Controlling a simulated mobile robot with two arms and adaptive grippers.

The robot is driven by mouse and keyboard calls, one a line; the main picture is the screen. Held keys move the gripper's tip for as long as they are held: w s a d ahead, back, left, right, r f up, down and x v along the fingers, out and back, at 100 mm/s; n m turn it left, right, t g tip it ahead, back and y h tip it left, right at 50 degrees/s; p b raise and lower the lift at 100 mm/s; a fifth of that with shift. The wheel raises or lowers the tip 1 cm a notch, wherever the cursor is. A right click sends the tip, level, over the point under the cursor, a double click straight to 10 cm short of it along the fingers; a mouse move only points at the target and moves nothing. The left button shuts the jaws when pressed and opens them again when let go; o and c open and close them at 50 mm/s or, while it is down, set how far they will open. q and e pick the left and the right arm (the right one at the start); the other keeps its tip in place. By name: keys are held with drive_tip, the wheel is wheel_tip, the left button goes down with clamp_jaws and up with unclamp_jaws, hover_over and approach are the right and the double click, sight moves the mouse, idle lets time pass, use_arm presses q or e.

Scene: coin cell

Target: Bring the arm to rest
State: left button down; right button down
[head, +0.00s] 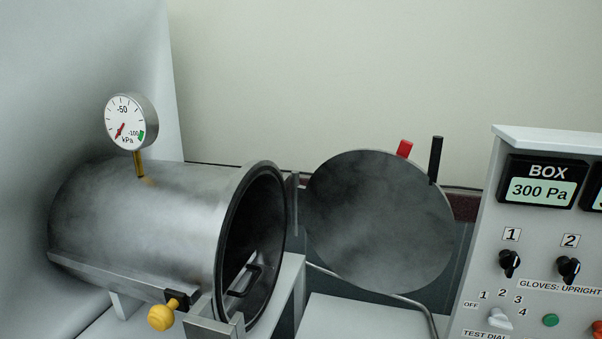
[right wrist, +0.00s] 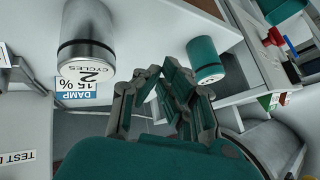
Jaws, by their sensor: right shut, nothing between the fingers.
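My right gripper (right wrist: 168,80) shows in the right wrist view, with its dark fingers drawn together and nothing held between them. It is clear of the metal canister (right wrist: 90,35) labelled "2 CYCLES" on its left and the teal canister (right wrist: 204,60) on its right. Neither of my grippers shows in the head view, and my left gripper is in neither view.
The head view shows a metal chamber (head: 150,215) with its round door (head: 380,220) swung open and a pressure gauge (head: 130,121) on top. A control panel (head: 535,255) reading "BOX 300 Pa" stands at right. A "15 % DAMP" label (right wrist: 83,91) lies near the metal canister.

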drive_tip(key=s+d+f+n+g+h, duration=0.2)
drive_tip(key=s+d+n+g+h, duration=0.15)
drive_tip(key=s+d, duration=0.55)
wheel_tip(320, 180, down, 26)
drive_tip(key=s+a+g+b, duration=0.1)
drive_tip(key=s+a+g, duration=0.1)
drive_tip(key=s, duration=0.1)
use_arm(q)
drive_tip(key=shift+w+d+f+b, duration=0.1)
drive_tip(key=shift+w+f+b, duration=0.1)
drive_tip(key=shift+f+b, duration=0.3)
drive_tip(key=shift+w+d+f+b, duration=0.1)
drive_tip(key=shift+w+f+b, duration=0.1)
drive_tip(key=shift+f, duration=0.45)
use_arm(e)
drive_tip(key=s+d+f, duration=0.3)
drive_tip(key=s+f, duration=1.4)
drive_tip(key=f, duration=0.1)
drive_tip(key=shift+f+g, duration=0.35)
